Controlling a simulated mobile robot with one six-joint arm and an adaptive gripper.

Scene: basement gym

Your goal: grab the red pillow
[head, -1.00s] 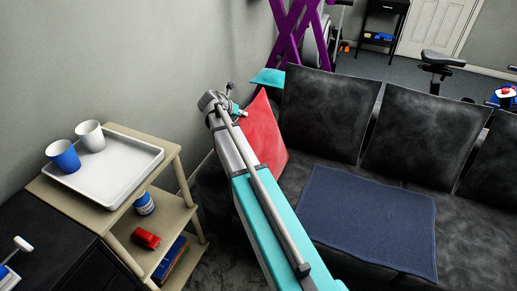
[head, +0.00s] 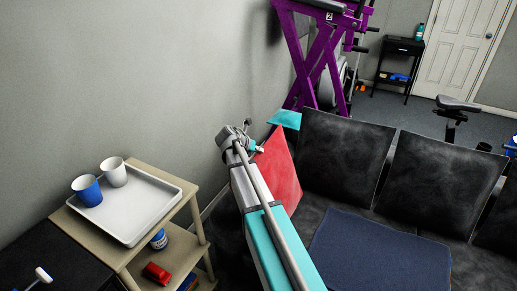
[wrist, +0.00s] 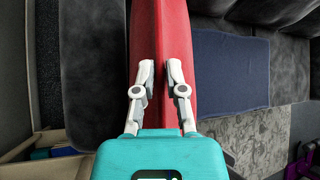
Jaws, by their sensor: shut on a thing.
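The red pillow (head: 279,170) stands upright at the left end of the black sofa, partly hidden behind my arm in the head view. In the wrist view the pillow (wrist: 161,35) runs up the middle of the picture, between the fingers. My gripper (wrist: 160,72) is shut on the pillow, with one white finger pressed to each side of it.
The black sofa (head: 343,157) has a dark blue mat (head: 378,255) on its seat. At left, a wooden shelf (head: 190,205) bears a white tray (head: 150,205) with a blue cup (head: 87,190) and a white cup (head: 114,172). A wall stands behind the shelf.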

